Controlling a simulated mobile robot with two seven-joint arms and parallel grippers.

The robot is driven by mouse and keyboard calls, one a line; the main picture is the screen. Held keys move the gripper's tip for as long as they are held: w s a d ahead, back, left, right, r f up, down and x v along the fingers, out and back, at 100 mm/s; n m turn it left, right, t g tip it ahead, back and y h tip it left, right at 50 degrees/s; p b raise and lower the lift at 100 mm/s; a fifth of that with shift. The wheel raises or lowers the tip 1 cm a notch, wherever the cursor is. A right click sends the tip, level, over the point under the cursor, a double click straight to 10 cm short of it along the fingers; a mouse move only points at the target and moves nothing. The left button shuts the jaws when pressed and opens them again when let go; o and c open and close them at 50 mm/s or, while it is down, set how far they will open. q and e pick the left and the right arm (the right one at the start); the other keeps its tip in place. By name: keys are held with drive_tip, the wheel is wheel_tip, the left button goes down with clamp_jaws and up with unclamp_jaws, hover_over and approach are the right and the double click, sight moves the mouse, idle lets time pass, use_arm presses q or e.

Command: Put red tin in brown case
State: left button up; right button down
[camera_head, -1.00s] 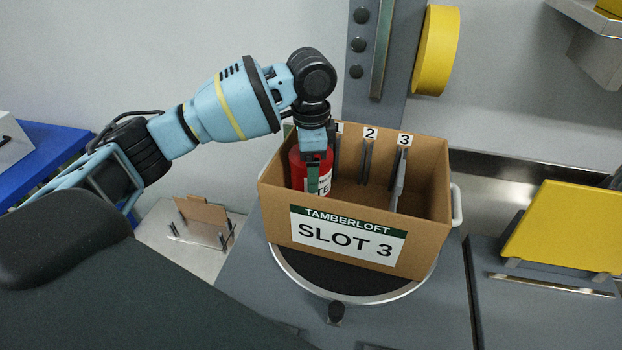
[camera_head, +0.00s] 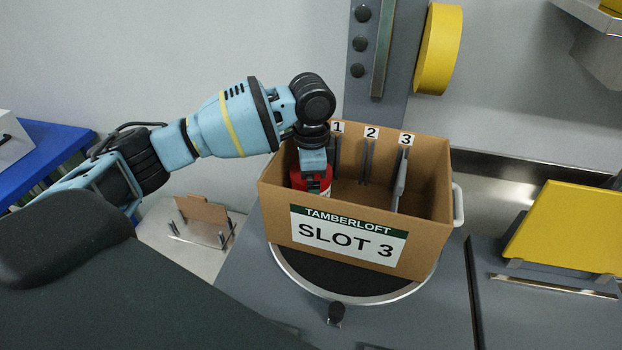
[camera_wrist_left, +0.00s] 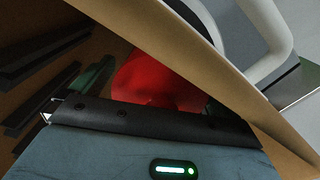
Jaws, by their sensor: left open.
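The brown case (camera_head: 425,180) stands open at the top on a round turntable, with a "SLOT 3" label on its front. Dividers split its inside, and tags 1, 2 and 3 run along the back wall. The red tin (camera_head: 298,182) is inside the case at the far left, in the space by tag 1. It is mostly hidden by the front wall and my gripper. My left gripper (camera_head: 316,183) points down into the case at the tin, its jaws open. The left wrist view shows the red tin (camera_wrist_left: 150,78) just past the gripper, close to a case wall.
The round turntable (camera_head: 345,296) has a dark knob (camera_head: 336,314) at its front. A grey post (camera_head: 375,100) rises behind the case. A yellow panel (camera_head: 565,228) stands at right, and a small metal rack (camera_head: 203,222) at left. The case's other spaces look free of tins.

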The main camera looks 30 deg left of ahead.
use_arm(q)
drive_tip(key=shift+r, duration=0.15)
wheel_tip(320, 180, up, 12)
drive_tip(key=shift+p, duration=0.3)
idle(0.4)
drive_tip(key=shift+d, duration=0.1)
